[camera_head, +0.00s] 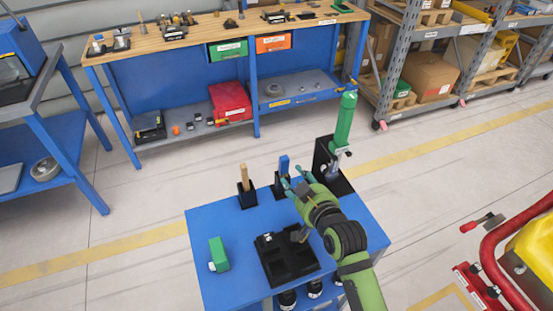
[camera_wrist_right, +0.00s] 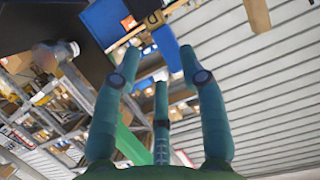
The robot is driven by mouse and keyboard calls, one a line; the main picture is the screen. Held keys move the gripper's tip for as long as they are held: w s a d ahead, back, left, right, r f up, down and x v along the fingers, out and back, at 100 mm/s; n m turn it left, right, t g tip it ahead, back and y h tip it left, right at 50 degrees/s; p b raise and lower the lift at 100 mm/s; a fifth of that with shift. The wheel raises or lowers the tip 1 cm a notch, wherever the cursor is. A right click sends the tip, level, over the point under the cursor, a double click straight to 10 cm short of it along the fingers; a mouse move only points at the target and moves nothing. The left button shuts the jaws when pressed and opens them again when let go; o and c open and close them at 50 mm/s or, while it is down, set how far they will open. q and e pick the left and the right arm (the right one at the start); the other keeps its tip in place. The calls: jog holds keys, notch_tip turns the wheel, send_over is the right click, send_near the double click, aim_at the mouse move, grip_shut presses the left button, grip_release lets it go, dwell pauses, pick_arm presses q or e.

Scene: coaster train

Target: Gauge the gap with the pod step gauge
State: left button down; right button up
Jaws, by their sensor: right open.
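My right gripper (camera_head: 293,180) is open above the blue cart, its fingers towards a blue upright piece (camera_head: 283,163) in a small black holder (camera_head: 278,188). In the right wrist view, the blue piece (camera_wrist_right: 167,45) shows just beyond the spread fingertips (camera_wrist_right: 160,63); nothing is held. I cannot tell which object is the pod step gauge. A wooden-handled piece (camera_head: 243,173) stands in another black holder (camera_head: 247,198). A green tool (camera_head: 345,120) stands in a tall black box (camera_head: 325,160). My left gripper is out of view.
On the cart top (camera_head: 207,222) are a green block with a white end (camera_head: 218,252) and a black fixture (camera_head: 277,274), partly behind my right arm. A blue workbench (camera_head: 165,98) stands behind. A red-framed yellow machine (camera_head: 500,235) is at right.

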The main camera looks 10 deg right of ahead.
aim_at(287, 167)
jog(key=shift+w+a+r, duration=0.15)
jog(key=shift+w+a, duration=0.1)
jog(key=shift+w, duration=0.85)
jog(key=shift+w+p, duration=0.5)
jog(key=shift+p, duration=0.15)
jog(key=x, duration=0.3)
jog(key=shift+w+a+f+p, duration=0.15)
jog(key=shift+w+f+p, duration=0.1)
jog(key=shift+w+p, duration=0.1)
jog(key=shift+w+f, duration=0.15)
jog(key=shift+w, duration=0.05)
grip_shut()
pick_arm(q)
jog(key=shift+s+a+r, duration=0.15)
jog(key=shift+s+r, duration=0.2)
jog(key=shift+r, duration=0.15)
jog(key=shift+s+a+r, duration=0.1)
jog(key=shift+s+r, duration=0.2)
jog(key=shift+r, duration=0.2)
